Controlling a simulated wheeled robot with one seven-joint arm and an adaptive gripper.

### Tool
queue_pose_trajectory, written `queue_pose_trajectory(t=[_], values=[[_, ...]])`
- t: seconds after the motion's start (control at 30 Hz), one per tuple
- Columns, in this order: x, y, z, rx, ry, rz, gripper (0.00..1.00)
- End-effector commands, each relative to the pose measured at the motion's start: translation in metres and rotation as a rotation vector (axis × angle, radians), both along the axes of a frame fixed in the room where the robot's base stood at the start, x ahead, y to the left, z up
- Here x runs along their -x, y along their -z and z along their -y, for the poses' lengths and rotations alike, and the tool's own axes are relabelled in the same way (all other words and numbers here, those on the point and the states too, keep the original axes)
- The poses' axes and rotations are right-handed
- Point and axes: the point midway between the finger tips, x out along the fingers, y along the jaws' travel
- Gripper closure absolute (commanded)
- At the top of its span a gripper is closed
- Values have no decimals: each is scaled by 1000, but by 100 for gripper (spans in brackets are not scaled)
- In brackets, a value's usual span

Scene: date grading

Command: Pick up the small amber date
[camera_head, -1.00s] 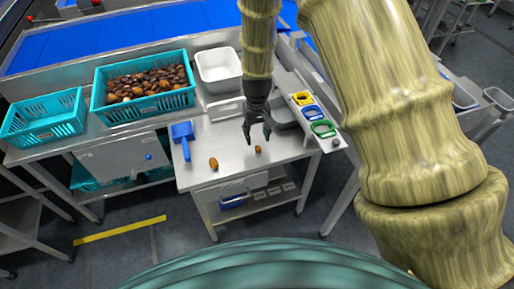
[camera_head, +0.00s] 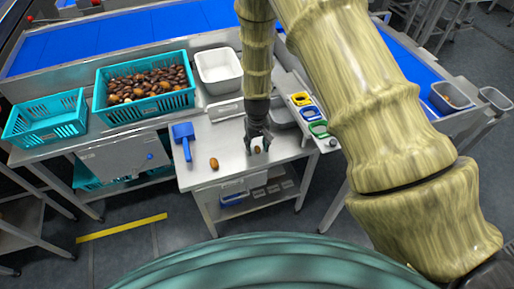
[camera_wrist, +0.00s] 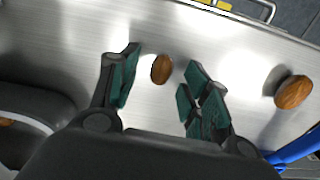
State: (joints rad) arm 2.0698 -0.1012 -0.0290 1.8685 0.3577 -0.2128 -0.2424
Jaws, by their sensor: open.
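The small amber date (camera_wrist: 162,69) lies on the steel table between the fingertips of my gripper (camera_wrist: 160,82) in the wrist view, apart from both fingers and nearer the left one. In the head view the same date (camera_head: 257,150) shows between the fingers of my gripper (camera_head: 257,143), low over the table. My gripper is open and empty. A larger brown-orange date (camera_head: 214,164) lies on the table to the left; in the wrist view this larger date (camera_wrist: 293,92) is at the right.
A blue scoop (camera_head: 183,139) lies left of the larger date. Teal crates, one full of dates (camera_head: 150,106) and one empty (camera_head: 45,122), and a white bin (camera_head: 219,71) stand behind. Coloured rings (camera_head: 310,113) and a grey tray (camera_head: 282,116) are at the right. The table front is clear.

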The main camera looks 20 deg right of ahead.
Motion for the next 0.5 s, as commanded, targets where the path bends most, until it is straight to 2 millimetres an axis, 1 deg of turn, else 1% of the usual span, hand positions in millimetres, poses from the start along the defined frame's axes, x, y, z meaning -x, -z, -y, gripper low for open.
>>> queue_pose_trajectory(t=[0.1, 0.33, 0.37, 0.4, 0.47, 0.5], values=[[0, 4, 0, 0, 0, 0, 53], [0, 4, 0, 0, 0, 0, 53], [0, 4, 0, 0, -1, 0, 56], [0, 4, 0, 0, -1, 0, 64], [0, 4, 0, 0, -1, 0, 73], [0, 4, 0, 0, -1, 0, 79]])
